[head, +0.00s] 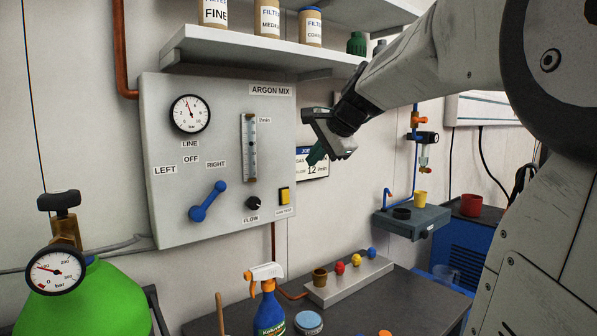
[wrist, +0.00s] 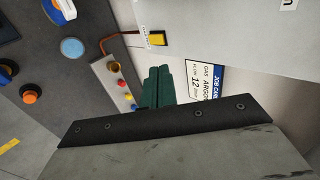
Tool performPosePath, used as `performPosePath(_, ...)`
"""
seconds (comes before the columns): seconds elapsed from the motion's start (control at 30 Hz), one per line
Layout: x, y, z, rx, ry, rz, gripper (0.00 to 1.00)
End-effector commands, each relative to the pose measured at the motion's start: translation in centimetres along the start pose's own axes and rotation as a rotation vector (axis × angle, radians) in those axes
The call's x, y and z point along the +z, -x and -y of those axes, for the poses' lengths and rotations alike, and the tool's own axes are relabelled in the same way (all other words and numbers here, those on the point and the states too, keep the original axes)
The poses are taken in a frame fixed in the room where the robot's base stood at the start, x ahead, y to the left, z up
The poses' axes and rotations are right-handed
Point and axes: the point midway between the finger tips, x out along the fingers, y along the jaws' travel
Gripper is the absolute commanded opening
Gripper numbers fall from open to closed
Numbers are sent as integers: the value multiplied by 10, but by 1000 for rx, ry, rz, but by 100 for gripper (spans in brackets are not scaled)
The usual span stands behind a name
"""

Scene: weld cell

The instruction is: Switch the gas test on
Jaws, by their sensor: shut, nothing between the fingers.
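The gas test switch (head: 284,195) is a yellow rocker on a dark base at the lower right of the grey ARGON MIX panel (head: 225,215). It also shows in the wrist view, as a yellow switch (wrist: 156,39) near the top. Its small label sits below it; I cannot tell its on or off position. My gripper (head: 316,155) is in the air to the right of the panel, above the switch's height and apart from it. Its green fingers (wrist: 158,87) are shut and empty.
The panel also has a blue lever (head: 208,201) pointing up toward RIGHT, a black FLOW knob (head: 253,202), a flow tube (head: 249,148) and a line gauge (head: 190,114). A job card (head: 314,166) is behind my gripper. A shelf (head: 260,50) overhangs above. A spray bottle (head: 268,305) stands on the bench below.

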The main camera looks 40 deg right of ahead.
Motion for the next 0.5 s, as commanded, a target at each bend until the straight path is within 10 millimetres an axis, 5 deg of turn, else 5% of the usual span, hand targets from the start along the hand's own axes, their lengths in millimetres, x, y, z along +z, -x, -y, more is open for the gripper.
performPosePath(0.5, 3, 9, 2, 1, 2, 3, 0)
